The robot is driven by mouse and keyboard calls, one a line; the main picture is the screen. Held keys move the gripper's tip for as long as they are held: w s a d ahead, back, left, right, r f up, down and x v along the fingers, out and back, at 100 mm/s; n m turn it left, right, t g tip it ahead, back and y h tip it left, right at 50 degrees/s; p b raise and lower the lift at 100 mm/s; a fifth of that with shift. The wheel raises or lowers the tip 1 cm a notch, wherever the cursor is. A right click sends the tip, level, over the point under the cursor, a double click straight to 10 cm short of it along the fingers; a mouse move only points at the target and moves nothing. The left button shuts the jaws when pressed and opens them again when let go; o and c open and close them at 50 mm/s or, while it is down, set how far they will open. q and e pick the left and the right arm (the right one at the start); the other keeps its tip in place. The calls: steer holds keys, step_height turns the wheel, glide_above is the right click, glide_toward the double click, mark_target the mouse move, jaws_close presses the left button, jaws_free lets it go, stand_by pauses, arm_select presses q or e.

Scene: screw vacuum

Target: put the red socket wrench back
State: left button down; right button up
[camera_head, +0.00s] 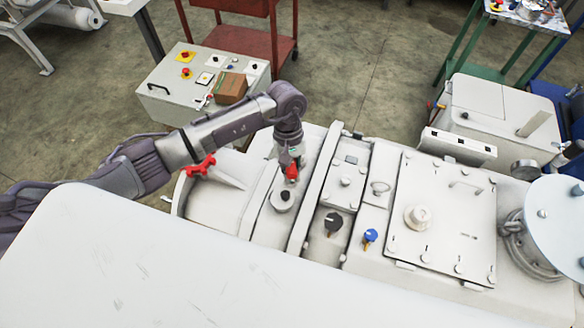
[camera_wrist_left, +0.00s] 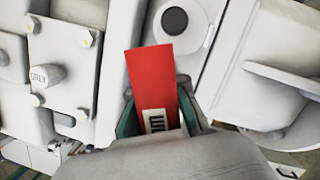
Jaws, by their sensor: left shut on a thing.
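The red socket wrench (camera_head: 291,173) is in my left gripper (camera_head: 288,158), above the pale machine in the middle of the head view. In the left wrist view the wrench (camera_wrist_left: 151,75) is a flat red piece with a white label, between the fingers of the gripper (camera_wrist_left: 162,125). The gripper is shut on it. A round pale fitting with a dark centre (camera_head: 282,198) lies just below the wrench in the head view. In the left wrist view this fitting (camera_wrist_left: 174,20) is beyond the wrench, and I cannot tell whether they touch. My right gripper is not in view.
A black knob (camera_head: 333,222) and a blue knob (camera_head: 370,236) stand to the right on the machine. A red star-shaped handle (camera_head: 201,167) is to the left, close to my arm. A control box (camera_head: 165,75) with a carton (camera_head: 230,88) stands behind.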

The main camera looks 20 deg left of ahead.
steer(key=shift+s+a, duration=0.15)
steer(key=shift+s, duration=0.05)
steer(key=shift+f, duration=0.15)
arm_select(q)
steer(key=shift+f+b, duration=0.15)
steer(key=shift+b, duration=0.15)
steer(key=c, duration=1.2)
jaws_free()
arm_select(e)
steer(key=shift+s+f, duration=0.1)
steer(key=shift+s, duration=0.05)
